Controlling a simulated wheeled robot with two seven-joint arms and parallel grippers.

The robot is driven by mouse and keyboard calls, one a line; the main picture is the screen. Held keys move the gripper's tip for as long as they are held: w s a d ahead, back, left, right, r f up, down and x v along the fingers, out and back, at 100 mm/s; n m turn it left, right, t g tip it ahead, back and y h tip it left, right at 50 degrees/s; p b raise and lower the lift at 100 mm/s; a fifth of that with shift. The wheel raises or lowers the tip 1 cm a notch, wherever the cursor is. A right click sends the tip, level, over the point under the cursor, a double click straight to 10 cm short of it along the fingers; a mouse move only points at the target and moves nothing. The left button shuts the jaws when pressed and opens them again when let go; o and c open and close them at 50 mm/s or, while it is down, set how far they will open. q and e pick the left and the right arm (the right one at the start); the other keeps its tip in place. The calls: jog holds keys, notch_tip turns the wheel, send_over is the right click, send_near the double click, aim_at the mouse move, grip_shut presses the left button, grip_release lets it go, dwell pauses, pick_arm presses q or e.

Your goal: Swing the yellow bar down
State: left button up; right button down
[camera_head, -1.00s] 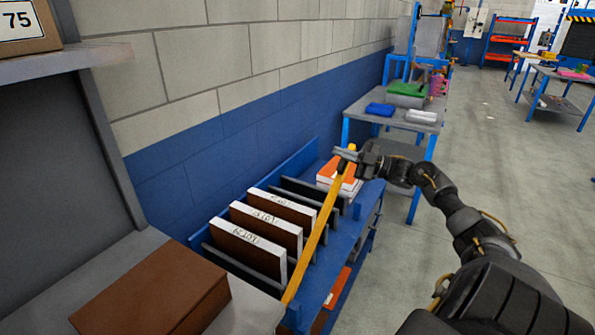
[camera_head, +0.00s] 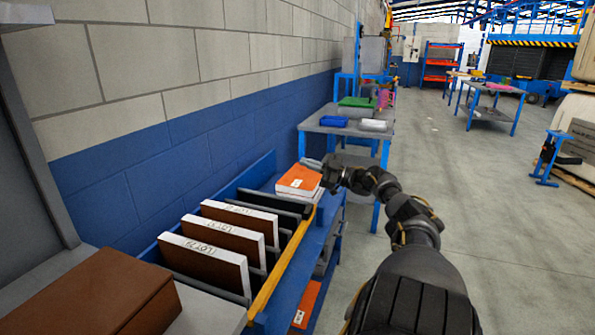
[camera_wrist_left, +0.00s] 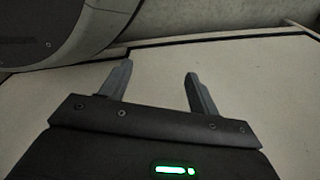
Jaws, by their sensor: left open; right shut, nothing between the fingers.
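The yellow bar (camera_head: 283,260) lies low along the front edge of the blue rack (camera_head: 318,235), running from the near end to a point beside the orange-topped books. My right gripper (camera_head: 314,164) is shut and empty, above and beyond the bar's far end, near the orange-topped books; it appears apart from the bar. My left gripper (camera_wrist_left: 158,72) shows only in the left wrist view. Its two fingers are spread with nothing between them, over a pale surface.
Brown and white panels (camera_head: 235,226) stand upright in the rack's slots. Orange-topped books (camera_head: 299,179) lie at its far end. A brown box (camera_head: 90,298) sits at near left.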

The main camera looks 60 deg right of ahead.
pick_arm(q)
jog(key=shift+w+d+r+b, duration=0.15)
jog(key=shift+w+r+b, duration=0.15)
jog(key=shift+w+r, duration=0.2)
jog(key=shift+w+d+r+b, duration=0.15)
jog(key=shift+w+r+b, duration=0.15)
jog(key=shift+w+r, duration=0.2)
pick_arm(e)
jog(key=shift+d+f, duration=0.4)
jog(key=shift+r, duration=0.1)
notch_tip(320, 180, up, 4)
jog(key=p, duration=0.3)
pick_arm(q)
jog(key=s+a+f, duration=0.4)
jog(key=s+f, duration=0.2)
jog(key=s, duration=0.3)
jog(key=shift+a+f+y+p, duration=0.2)
jog(key=shift+f+y+p, duration=0.1)
jog(key=shift+f+p, duration=0.1)
pick_arm(e)
jog(key=a+v, duration=0.1)
jog(key=v, duration=0.9)
jog(key=shift+a+f, duration=0.25)
jog(key=shift+f, duration=0.05)
jog(key=shift+s, duration=0.1)
